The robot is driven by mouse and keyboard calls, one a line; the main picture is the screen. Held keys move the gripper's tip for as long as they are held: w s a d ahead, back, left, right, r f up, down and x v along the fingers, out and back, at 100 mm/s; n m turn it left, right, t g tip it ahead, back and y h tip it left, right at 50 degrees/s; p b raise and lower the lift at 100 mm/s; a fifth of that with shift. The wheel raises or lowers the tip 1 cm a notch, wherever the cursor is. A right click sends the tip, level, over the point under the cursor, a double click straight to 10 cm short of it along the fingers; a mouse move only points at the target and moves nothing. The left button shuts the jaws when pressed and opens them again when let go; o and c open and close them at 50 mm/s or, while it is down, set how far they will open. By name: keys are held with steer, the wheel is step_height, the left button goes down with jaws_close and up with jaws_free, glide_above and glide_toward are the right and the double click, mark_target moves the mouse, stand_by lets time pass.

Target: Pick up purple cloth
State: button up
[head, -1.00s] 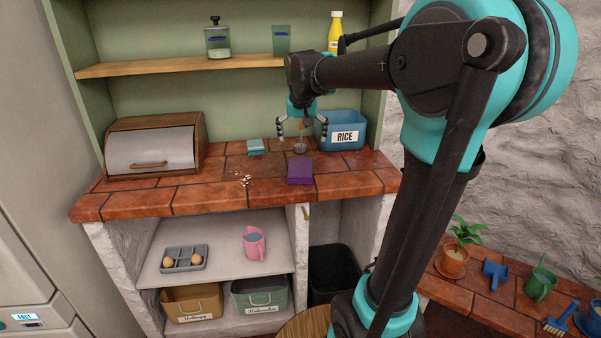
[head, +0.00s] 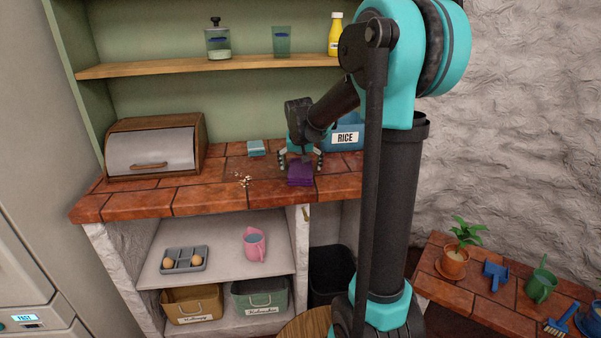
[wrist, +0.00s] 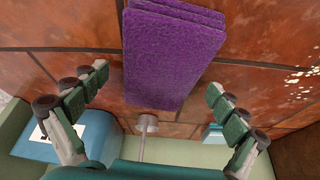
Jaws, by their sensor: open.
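The purple cloth (head: 300,176) lies folded in layers on the red tiled counter (head: 215,182), near its front edge. In the wrist view the purple cloth (wrist: 172,50) reaches from the top edge to the middle of the picture. My gripper (head: 300,163) is low over the counter at the cloth. In the wrist view my gripper (wrist: 157,95) is open, with one finger on each side of the cloth's near end and a gap to it. The fingers hold nothing.
A small metal item with a thin rod (wrist: 147,122) stands close to the cloth's end. A blue RICE bin (head: 345,138) is behind to the right. A teal folded cloth (head: 256,147) and scattered crumbs (head: 243,180) lie left. A bread box (head: 152,148) stands farther left.

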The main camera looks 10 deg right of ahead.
mark_target(300, 168)
steer(key=shift+w+f, duration=0.15)
steer(key=shift+f, duration=0.25)
steer(key=shift+c, duration=0.2)
steer(key=c, duration=1.2)
steer(key=shift+r, duration=0.15)
step_height(300, 168, up, 20)
steer(key=shift+f, duration=0.1)
